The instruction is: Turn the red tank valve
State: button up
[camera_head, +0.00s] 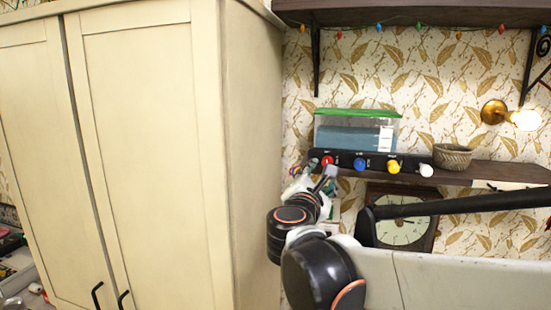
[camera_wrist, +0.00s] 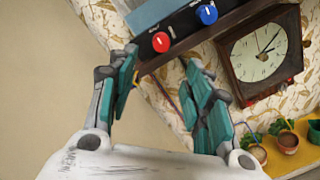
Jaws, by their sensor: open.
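The red valve (camera_head: 327,160) is a round knob at the left end of a black bar on the wall shelf, below a clear tank (camera_head: 352,134) of blue water with a green rim. In the wrist view the red valve (camera_wrist: 161,42) shows a white mark and lies ahead of the gap between the fingers. My gripper (camera_wrist: 160,76) is open, with teal finger pads, and nothing is between them. The fingertips are short of the valve and do not appear to touch it. In the head view my gripper (camera_head: 313,181) is just below and left of the valve, partly hidden by my arm.
Blue (camera_head: 360,163), yellow (camera_head: 393,166) and white (camera_head: 426,170) knobs follow to the right on the bar. A woven basket (camera_head: 452,157) stands on the shelf. A clock (camera_head: 401,230) hangs below. A tall cream cabinet (camera_head: 150,140) stands close on the left. Potted plants (camera_wrist: 287,142) sit lower right.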

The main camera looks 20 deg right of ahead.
aim_at(326, 161)
jog(key=p+x, duration=0.1)
jog(key=x, duration=1.2)
jog(key=shift+s, duration=0.1)
jog(key=shift+c, duration=0.6)
jog(key=c, duration=1)
